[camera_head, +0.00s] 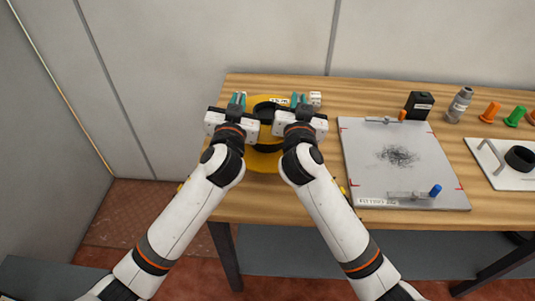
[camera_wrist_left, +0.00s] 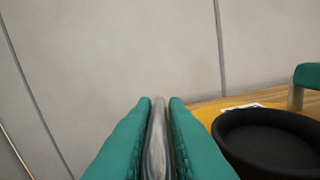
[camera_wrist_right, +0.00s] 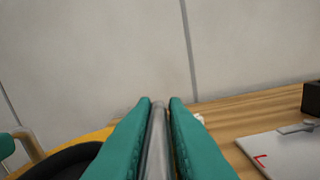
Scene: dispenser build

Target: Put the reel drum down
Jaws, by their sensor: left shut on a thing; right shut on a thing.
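The reel drum (camera_head: 265,112) is between my two grippers at the left end of the table, with its black, cup-like round part showing. It shows at the right of the left wrist view (camera_wrist_left: 272,142) and the lower left of the right wrist view (camera_wrist_right: 65,163). My left gripper (camera_head: 237,100) is shut on a thin grey upright part (camera_wrist_left: 157,140) at the drum's left side. My right gripper (camera_head: 299,100) is shut on a similar grey part (camera_wrist_right: 157,140) at its right side. A yellow round surface (camera_head: 262,163) shows under the drum; whether they touch is unclear.
A white board (camera_head: 360,155) with a dark tangle (camera_head: 397,155) lies right of my right arm. A black box (camera_head: 419,105), a grey bottle (camera_head: 459,104) and orange and green pegs (camera_head: 515,116) stand further right. A wall closes the back.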

